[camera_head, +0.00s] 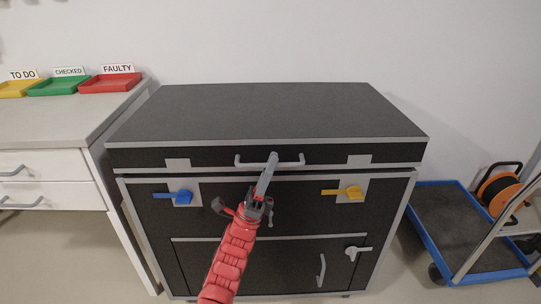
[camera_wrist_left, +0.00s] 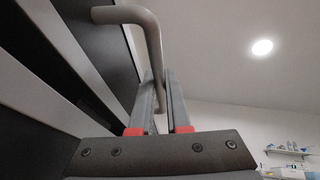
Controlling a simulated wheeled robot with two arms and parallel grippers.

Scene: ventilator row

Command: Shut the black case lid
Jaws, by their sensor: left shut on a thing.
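The black case (camera_head: 215,215) with grey edging stands in the middle of the head view. Its black lid (camera_head: 260,112) lies flat or nearly flat on top; a thin dark line shows between lid and body, and I cannot tell if it is fully seated. The lid's grey bar handle (camera_head: 290,162) is on its front face and also shows in the left wrist view (camera_wrist_left: 150,35). My left gripper (camera_head: 268,172), on a red arm, is shut on this handle near its middle. The fingers (camera_wrist_left: 160,100) hide part of it. My right gripper is not in view.
A blue latch (camera_head: 183,198) and a yellow latch (camera_head: 354,193) sit on the case front, their levers turned sideways. A lower door has a grey handle (camera_head: 321,270). A white cabinet (camera_head: 50,180) stands left and a blue-edged trolley (camera_head: 460,235) right. The lid top is clear.

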